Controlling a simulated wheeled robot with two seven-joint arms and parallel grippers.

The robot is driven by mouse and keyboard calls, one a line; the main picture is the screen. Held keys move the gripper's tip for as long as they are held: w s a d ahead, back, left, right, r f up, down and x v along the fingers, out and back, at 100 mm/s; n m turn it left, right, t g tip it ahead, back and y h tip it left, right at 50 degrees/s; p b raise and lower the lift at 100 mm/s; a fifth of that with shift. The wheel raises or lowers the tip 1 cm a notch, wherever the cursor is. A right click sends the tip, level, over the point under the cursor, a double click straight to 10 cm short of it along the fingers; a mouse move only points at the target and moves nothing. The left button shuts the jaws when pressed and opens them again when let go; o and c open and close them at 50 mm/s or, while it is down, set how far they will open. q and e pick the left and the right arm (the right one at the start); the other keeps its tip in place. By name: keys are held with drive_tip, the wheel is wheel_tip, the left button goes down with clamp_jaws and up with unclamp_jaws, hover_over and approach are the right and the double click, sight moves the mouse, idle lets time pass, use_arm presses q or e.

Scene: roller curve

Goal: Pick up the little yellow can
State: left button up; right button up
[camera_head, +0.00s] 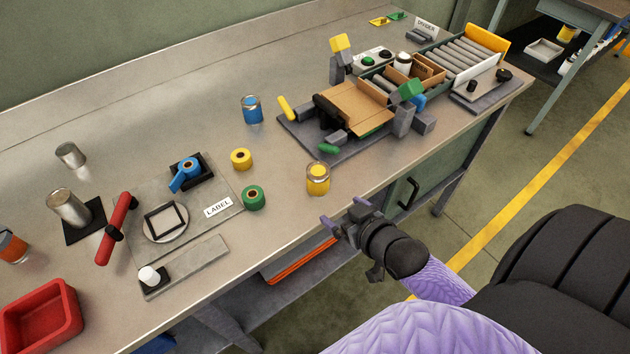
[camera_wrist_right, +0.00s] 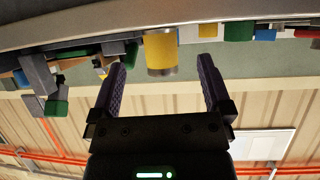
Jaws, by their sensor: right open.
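The little yellow can (camera_head: 318,179) stands upright near the front edge of the workbench. My right gripper (camera_head: 338,218) is just in front of that edge, a short way from the can and apart from it. In the right wrist view the yellow can (camera_wrist_right: 161,52) appears upside down, ahead of and between the two spread purple fingers of my right gripper (camera_wrist_right: 162,80). That gripper is open and empty. My left gripper does not show in either view.
The bench edge passes close to my gripper.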

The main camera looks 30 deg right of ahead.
sight(325, 183)
drive_tip(key=shift+t, duration=0.4)
drive_tip(key=w+b, duration=0.1)
drive_tip(key=w, duration=0.4)
drive_tip(key=w+b, duration=0.2)
drive_tip(key=w, duration=0.3)
drive_tip(key=shift+w+d+f, duration=0.1)
drive_tip(key=shift+d+f, duration=0.05)
